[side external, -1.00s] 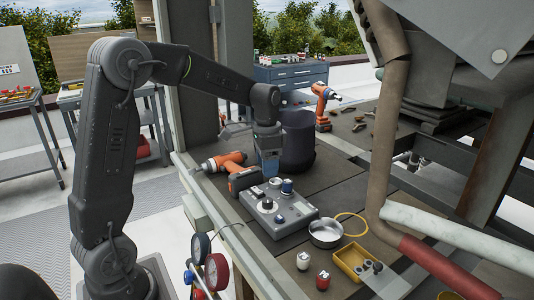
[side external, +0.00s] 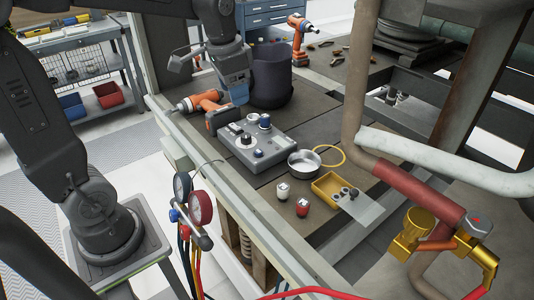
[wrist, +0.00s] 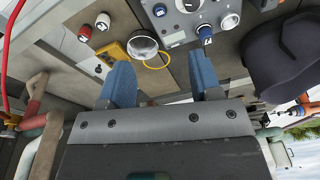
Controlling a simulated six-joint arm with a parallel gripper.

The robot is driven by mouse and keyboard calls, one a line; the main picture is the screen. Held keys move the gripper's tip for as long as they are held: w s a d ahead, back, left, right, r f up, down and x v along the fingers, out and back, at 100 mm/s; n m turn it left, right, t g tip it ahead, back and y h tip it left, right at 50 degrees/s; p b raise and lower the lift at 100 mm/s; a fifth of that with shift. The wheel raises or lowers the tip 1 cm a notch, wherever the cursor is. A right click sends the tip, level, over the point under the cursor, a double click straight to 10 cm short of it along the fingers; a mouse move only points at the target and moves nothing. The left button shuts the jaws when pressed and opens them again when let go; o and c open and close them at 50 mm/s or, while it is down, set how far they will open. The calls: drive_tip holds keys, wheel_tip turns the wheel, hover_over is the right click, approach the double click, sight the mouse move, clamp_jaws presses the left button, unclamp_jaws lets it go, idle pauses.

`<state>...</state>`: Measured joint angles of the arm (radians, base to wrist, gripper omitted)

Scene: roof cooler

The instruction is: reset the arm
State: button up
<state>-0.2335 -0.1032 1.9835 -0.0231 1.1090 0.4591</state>
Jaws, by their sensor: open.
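My gripper (side external: 235,86) hangs at the end of my arm above the workbench, beside the orange drill and in front of the dark bin. In the wrist view my gripper (wrist: 163,82) shows two blue fingers spread apart, with nothing between them. The grey control box (side external: 255,143) with knobs lies in front of it, and also shows at the top of the wrist view (wrist: 178,36). The upper part of my arm is cut off by the top edge of the side view.
A metal bowl (side external: 304,162), yellow tray (side external: 329,188), white jar (side external: 283,190) and red jar (side external: 302,207) sit near the front. Pipes (side external: 420,157) cross at right; gauges (side external: 199,207) hang at the bench edge.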

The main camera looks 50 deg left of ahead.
drive_tip(key=s+d+n+t, duration=0.1)
drive_tip(key=s+d+t, duration=0.1)
drive_tip(key=s, duration=0.4)
drive_tip(key=s+d+f+n+t, duration=0.1)
drive_tip(key=s+d, duration=0.4)
drive_tip(key=s, duration=0.2)
drive_tip(key=shift+s+d+t, duration=0.25)
drive_tip(key=shift+d+t, duration=0.05)
drive_tip(key=shift+t, duration=0.1)
